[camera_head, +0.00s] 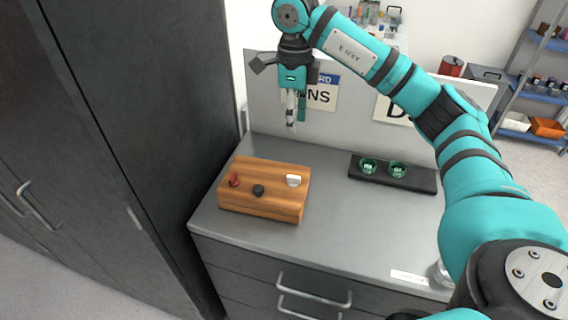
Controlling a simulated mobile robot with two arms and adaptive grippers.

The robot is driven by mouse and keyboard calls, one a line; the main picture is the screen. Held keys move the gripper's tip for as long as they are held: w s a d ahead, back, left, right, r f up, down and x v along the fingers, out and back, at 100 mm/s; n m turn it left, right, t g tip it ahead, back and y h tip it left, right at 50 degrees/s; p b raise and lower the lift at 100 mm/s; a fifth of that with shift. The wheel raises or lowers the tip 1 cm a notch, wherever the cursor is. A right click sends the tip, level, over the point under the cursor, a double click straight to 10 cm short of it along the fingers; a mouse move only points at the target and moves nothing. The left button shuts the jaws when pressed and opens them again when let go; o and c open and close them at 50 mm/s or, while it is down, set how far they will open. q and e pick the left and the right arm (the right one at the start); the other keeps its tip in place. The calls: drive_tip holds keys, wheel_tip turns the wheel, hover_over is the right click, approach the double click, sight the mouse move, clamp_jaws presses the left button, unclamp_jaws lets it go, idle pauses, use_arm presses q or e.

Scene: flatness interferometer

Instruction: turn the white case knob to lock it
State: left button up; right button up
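The white knob (293,180) sits on the top right part of a wooden case (261,206) on the grey counter. A red knob (234,180) and a black knob (258,190) are on the same case top, to its left. My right gripper (292,126) points down, above and behind the case in the picture, apart from the white knob. Its fingers show narrow and nearly edge-on, so I cannot tell whether they are open or shut. Nothing is clearly seen between them. My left gripper is not in view.
A black tray (424,181) with two green-rimmed round pieces (368,166) lies on the right of the counter (335,222). A panel with signs (322,93) stands behind. A tall dark cabinet (150,120) closes off the left. The counter between case and tray is clear.

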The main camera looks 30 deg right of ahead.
drive_tip(key=s+f, duration=0.2)
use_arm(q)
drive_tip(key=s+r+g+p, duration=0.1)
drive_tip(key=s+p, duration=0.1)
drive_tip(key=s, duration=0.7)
use_arm(e)
hover_over(294, 176)
wheel_tip(294, 176, down, 6)
drive_tip(key=shift+s+r, duration=0.1)
drive_tip(key=shift+r, duration=0.1)
wheel_tip(294, 176, down, 5)
drive_tip(key=shift+f+p, duration=0.1)
drive_tip(key=shift+p, duration=0.5)
wheel_tip(294, 176, down, 2)
drive_tip(key=shift+f, duration=0.15)
drive_tip(key=shift+f+p, duration=0.35)
drive_tip(key=shift+f, duration=0.25)
drive_tip(key=c, duration=0.6)
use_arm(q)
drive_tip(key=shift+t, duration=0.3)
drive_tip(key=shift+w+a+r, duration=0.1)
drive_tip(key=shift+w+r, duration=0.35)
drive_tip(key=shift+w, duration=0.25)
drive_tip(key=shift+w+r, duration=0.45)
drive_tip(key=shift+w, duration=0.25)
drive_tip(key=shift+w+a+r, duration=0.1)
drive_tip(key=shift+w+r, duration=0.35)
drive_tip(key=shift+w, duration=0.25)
use_arm(e)
clamp_jaws()
